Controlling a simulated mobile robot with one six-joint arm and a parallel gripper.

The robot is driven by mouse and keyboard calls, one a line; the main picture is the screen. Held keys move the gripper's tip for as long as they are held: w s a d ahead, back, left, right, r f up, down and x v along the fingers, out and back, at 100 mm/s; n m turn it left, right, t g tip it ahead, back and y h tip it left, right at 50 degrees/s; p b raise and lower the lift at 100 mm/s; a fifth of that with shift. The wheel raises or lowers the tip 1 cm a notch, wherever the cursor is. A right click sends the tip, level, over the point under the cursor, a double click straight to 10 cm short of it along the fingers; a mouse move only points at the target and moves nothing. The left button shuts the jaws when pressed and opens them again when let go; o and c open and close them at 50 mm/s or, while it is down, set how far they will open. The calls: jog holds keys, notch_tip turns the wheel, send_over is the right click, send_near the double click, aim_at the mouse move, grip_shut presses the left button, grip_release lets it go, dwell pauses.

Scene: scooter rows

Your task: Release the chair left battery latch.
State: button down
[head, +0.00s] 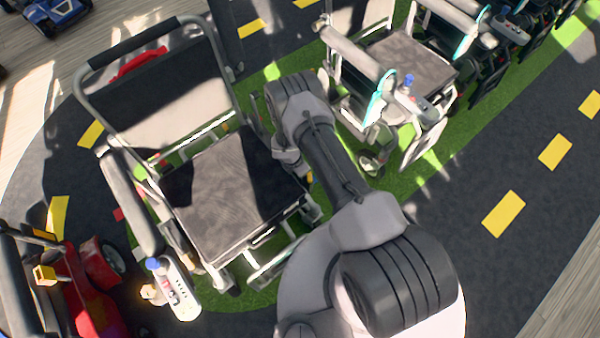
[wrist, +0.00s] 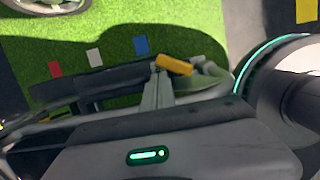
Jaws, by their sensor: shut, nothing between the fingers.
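The chair (head: 225,195) with a dark seat stands on green flooring at left centre in the head view. My arm reaches down along its right side, and the hand is mostly hidden there. In the wrist view a dark grey casing with a lit green bar, seemingly the battery (wrist: 205,158), fills the bottom. A yellow lever, apparently the latch (wrist: 174,65), lies beyond it, slightly tilted. My gripper (wrist: 158,85) appears as narrow grey fingers, shut and empty, close beside the lever. I cannot tell whether they touch.
More chairs (head: 405,60) stand close to the right of my arm. A red scooter (head: 85,280) is at lower left. A curved part with a teal edge (wrist: 245,70) is near at right in the wrist view. Dark floor at right is clear.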

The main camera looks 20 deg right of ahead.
jog(key=shift+w+d+f+m+b, duration=0.1)
jog(key=shift+w+d+m+b, duration=0.1)
jog(key=shift+m+b, duration=0.5)
jog(key=shift+s, duration=0.1)
jog(key=shift+s+a+r+p, duration=0.1)
jog(key=shift+s+r+p, duration=0.1)
jog(key=shift+s+p, duration=0.2)
jog(key=shift+s+a+f+p, duration=0.15)
jog(key=shift+s+p, duration=0.15)
jog(key=w+p+v, duration=0.1)
jog(key=p+v, duration=0.5)
jog(key=v, duration=0.4)
jog(key=shift+w, duration=0.3)
